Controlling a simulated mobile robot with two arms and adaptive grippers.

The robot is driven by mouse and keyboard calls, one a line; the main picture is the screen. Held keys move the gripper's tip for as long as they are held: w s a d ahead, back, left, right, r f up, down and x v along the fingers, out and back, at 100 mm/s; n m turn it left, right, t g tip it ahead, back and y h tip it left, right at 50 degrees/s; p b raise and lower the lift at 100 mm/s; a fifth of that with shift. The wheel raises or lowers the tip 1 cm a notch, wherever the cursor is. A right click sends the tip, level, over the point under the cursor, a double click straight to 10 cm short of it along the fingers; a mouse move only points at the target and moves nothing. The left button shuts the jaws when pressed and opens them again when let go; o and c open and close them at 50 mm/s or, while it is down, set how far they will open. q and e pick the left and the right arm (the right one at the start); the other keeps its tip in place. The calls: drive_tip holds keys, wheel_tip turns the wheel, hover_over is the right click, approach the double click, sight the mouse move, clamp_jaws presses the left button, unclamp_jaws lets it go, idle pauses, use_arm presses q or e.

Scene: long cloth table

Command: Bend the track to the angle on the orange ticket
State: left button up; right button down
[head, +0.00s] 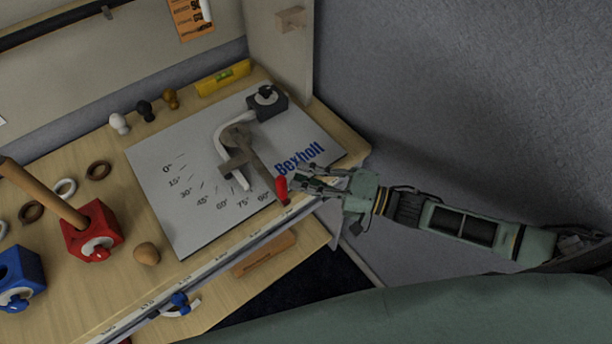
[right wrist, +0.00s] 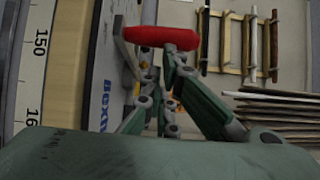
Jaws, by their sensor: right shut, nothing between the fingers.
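The orange ticket (head: 188,18) hangs on the back wall, cut by the picture's top edge and partly covered by a white object; I cannot read its number surely. The white track (head: 219,134) curves on a grey board (head: 165,215) printed with angle marks. My right gripper (head: 318,181) is shut and empty just right of the handle. The handle crosses beyond the fingers in the right wrist view (right wrist: 160,37). My left gripper is out of view.
A dark clamp block (head: 267,103) stands at the board's back. A yellow level (head: 223,78) and several small knobs lie behind it. A red block with a wooden handle (head: 92,236), a blue block (head: 18,275) and rings stand left. A ruler strip (head: 215,266) edges the front.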

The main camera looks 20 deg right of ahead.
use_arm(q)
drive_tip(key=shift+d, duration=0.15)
use_arm(e)
drive_tip(key=v, duration=1.2)
drive_tip(key=c, duration=2.5)
unclamp_jaws()
drive_tip(key=shift+a, duration=0.1)
